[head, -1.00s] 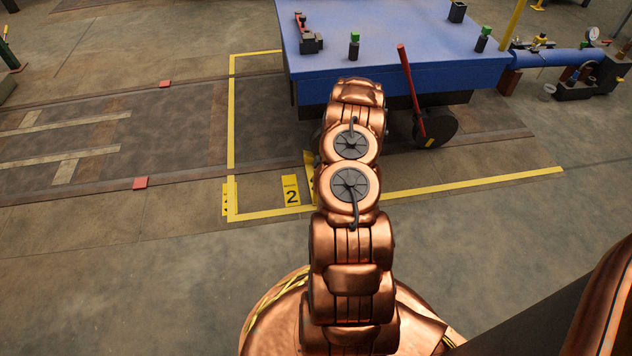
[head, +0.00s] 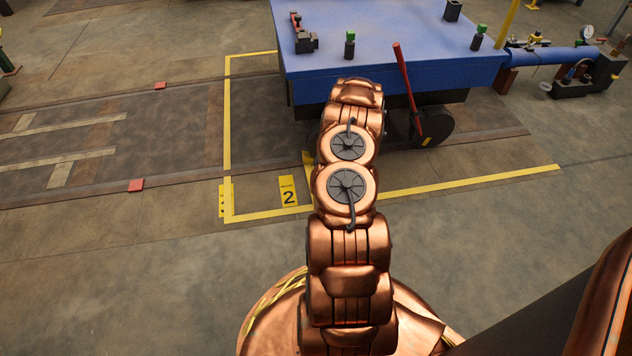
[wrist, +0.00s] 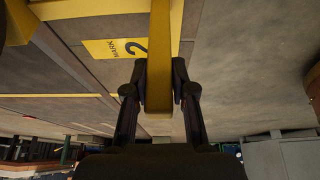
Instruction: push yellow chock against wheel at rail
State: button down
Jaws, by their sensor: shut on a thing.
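My gripper (wrist: 159,88) is shut on a yellow bar (wrist: 160,40) in the wrist view, which looks like part of the yellow chock. In the head view my arm hides the gripper; only a yellow edge (head: 308,160) shows beside the arm, and I cannot tell if it is the chock. A dark wheel (head: 438,127) stands under the blue cart (head: 395,50), near the rail (head: 180,180). Another dark wheel part is mostly hidden behind my arm. A dark curved edge (wrist: 4,25) is at the wrist view's upper left. Contact between chock and wheel cannot be seen.
A yellow floor line (head: 460,182) frames the cart area. A plate marked 2 (head: 288,191) lies left of my arm and also shows in the wrist view (wrist: 116,48). Red blocks (head: 136,185) sit on the rails. The near floor at left is clear.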

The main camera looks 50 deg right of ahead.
jog(key=c, duration=1.2)
grip_release()
jog(key=shift+d+r, duration=0.1)
jog(key=shift+d, duration=0.15)
jog(key=o, duration=0.3)
jog(key=shift+a, duration=0.1)
jog(key=v, duration=0.6)
jog(key=w+a+v, duration=0.1)
jog(key=v, duration=0.6)
jog(key=a+r+v, duration=0.1)
jog(key=v, duration=0.5)
jog(key=shift+w+r+p, duration=0.2)
jog(key=shift+w+p, duration=0.05)
jog(key=shift+p, duration=0.1)
jog(key=shift+a, duration=0.1)
